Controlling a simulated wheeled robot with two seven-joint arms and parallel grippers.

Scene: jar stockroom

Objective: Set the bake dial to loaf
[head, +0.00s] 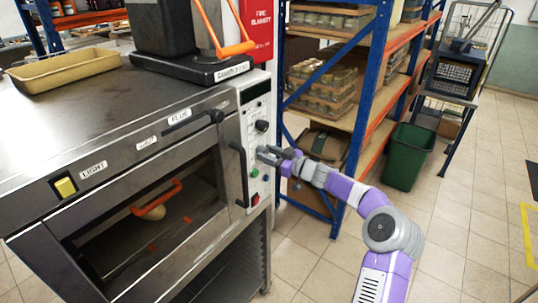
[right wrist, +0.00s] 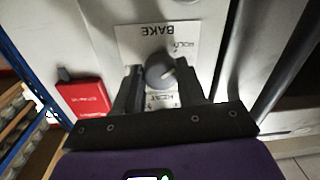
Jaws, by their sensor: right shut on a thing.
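The bake dial (right wrist: 160,72) is a dark round knob on a white plate (right wrist: 155,45), in the right wrist view. The plate's lettering appears upside down: BAKE at the top, a word like ROLL beside the knob and a word like REST below it. A light mark shows on the knob's right side; I cannot surely tell which word it points at. No loaf word is readable. My right gripper (right wrist: 160,85) is shut on the knob, one finger on each side. In the head view my right gripper (head: 268,154) is at the oven's control panel (head: 254,95) and hides the dial.
The oven (head: 150,135) has a dark handle (head: 240,175) just left of the panel. A red box (right wrist: 82,97) is beside the plate. A blue-framed rack (head: 360,95) stands right; floor is clear nearer.

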